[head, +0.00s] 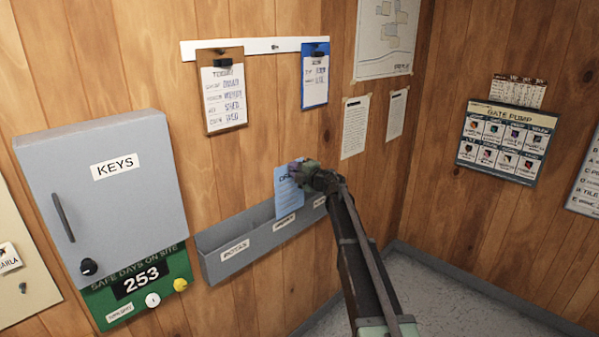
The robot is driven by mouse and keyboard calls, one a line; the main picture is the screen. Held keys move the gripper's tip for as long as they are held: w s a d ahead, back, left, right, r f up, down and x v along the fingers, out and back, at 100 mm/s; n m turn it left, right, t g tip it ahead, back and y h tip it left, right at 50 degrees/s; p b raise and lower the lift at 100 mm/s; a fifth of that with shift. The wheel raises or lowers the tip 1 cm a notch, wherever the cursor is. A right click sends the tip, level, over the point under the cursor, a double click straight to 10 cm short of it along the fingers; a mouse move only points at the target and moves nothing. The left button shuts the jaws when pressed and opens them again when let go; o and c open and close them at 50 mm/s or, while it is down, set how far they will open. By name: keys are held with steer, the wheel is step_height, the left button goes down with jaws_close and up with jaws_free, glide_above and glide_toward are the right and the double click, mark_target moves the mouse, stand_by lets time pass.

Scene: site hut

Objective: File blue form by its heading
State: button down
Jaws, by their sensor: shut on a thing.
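The blue form (287,191) is held upright by my gripper (300,172), which is shut on its upper right corner. A dark heading shows near its top, partly covered by the gripper and too small to read fully. The grey wall file rack (212,269) has a row of labelled pockets. My arm hides the rack's right end.
A grey KEYS cabinet (100,200) juts out at left, above a green SAFE DAYS sign (140,290). A brown clipboard (222,92) and a blue clipboard (315,75) hang above. Papers (355,127) and a GATE PUMP board (506,142) are at right.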

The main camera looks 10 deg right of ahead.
steer(key=shift+f+x, duration=0.1)
steer(key=shift+x, duration=1.35)
steer(key=shift+f+x, duration=0.15)
steer(key=shift+x, duration=1.3)
steer(key=shift+w, duration=0.1)
steer(key=shift+w+a, duration=0.2)
steer(key=shift+w, duration=0.15)
steer(key=shift+f, duration=0.1)
steer(key=shift+f+b, duration=1.45)
steer(key=shift+b, duration=0.3)
steer(key=shift+f+b, duration=1.55)
